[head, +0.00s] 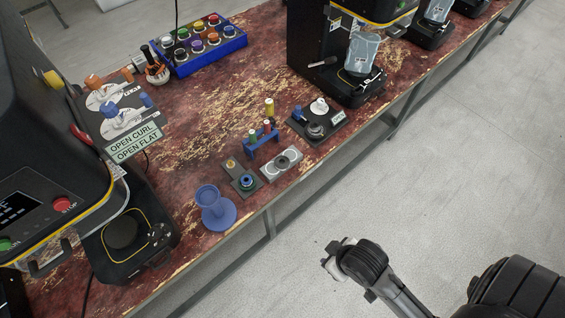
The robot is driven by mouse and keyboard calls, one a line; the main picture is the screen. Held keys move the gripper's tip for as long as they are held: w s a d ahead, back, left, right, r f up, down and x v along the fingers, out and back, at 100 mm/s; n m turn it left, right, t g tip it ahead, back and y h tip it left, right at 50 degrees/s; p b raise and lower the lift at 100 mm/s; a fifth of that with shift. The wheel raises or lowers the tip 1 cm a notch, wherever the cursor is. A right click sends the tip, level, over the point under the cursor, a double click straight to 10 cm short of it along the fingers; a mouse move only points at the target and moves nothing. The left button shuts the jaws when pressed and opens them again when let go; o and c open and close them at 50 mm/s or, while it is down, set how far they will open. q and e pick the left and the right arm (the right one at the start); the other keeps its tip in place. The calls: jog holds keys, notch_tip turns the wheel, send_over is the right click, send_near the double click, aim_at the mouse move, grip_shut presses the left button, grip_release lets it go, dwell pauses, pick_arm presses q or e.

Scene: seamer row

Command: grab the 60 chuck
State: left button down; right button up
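No marking reading 60 is legible, so I cannot tell which piece is the 60 chuck. Chuck-like round pieces sit on the bench: a blue-green ringed one on a dark plate (246,183), a grey one on a light plate (281,162), and a dark one on a black labelled tray (316,130) beside a white piece. A blue box (207,52) at the back holds several round pieces with coloured tops. My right gripper (335,264) is over the floor, in front of the bench and apart from everything; its fingers are too unclear to read. My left gripper is out of view.
A blue flared stand (217,208) is near the bench's front edge. A small blue rack (262,140) holds upright coloured pins. A seamer (62,205) fills the left; another (318,50) with a clear cup (363,54) stands at the back. The floor in front is clear.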

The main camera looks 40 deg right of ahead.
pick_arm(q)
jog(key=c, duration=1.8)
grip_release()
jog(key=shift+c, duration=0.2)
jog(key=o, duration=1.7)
